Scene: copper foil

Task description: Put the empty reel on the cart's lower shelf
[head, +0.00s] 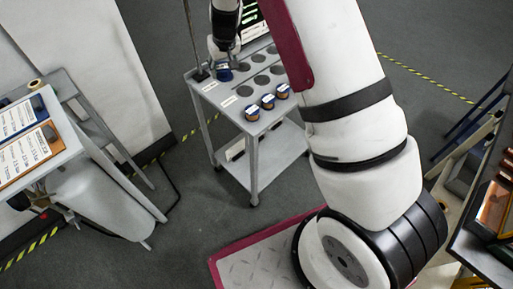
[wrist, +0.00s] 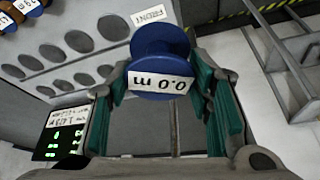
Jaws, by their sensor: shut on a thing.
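The empty reel (wrist: 160,50) is a blue spool with a white label reading "0.0 m", seen upside down. My gripper (wrist: 163,82) is shut on it, with a teal finger pad on each side. In the head view the reel (head: 224,74) shows as a small blue shape under my gripper (head: 222,54), over the cart's back left corner. Its exact height over the top is hard to tell. The grey cart (head: 207,85) has dark round recesses in its top. Its lower shelf (head: 273,163) is partly hidden by the top and my arm.
Three blue-rimmed copper reels (head: 267,102) stand along the cart top's front edge. A white object (head: 236,149) is at the lower shelf's left side. A bench with sample boards (head: 22,128) stands at left, another bench (head: 480,250) at right.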

